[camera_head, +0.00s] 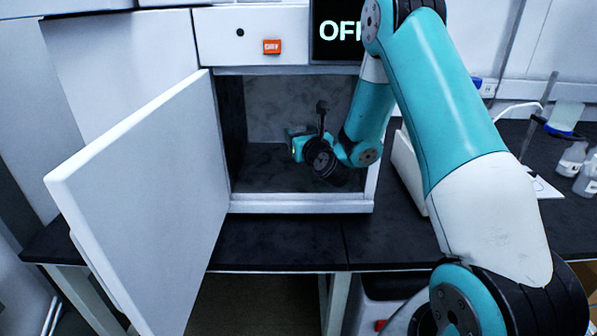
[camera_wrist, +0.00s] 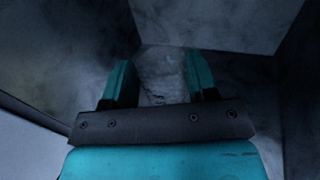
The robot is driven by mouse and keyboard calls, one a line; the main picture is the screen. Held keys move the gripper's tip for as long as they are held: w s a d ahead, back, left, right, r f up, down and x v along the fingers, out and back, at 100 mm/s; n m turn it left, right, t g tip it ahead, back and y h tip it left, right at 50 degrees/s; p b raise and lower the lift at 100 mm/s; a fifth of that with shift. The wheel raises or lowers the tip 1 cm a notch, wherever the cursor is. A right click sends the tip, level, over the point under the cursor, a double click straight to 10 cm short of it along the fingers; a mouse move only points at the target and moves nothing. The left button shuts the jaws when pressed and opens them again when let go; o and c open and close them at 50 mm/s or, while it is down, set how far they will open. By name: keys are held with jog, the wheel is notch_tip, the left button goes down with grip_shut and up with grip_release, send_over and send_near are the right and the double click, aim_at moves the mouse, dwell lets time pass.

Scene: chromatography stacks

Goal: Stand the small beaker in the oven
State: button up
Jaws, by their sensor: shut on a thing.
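The oven (camera_head: 300,207) stands on the dark bench with its white door (camera_head: 140,200) swung wide open to the left. My gripper (camera_head: 297,147) is inside the oven chamber, above its floor. In the wrist view my gripper (camera_wrist: 161,85) has its two teal fingers apart, with the small beaker (camera_wrist: 162,72) between them as a faint, clear shape. The fingers are shut on it. The beaker cannot be made out in the head view. The dim light hides whether its base touches the oven floor.
A red DRY button (camera_head: 272,46) and a dark display reading OFF, partly hidden by my arm, (camera_head: 335,32) are above the opening. Clear bottles (camera_head: 572,158) stand on the bench at the far right. The visible oven floor (camera_head: 265,182) is bare.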

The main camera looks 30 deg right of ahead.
notch_tip(320, 180, down, 8)
jog(key=b, duration=0.6)
jog(key=shift+r, duration=0.4)
jog(key=o, duration=1.1)
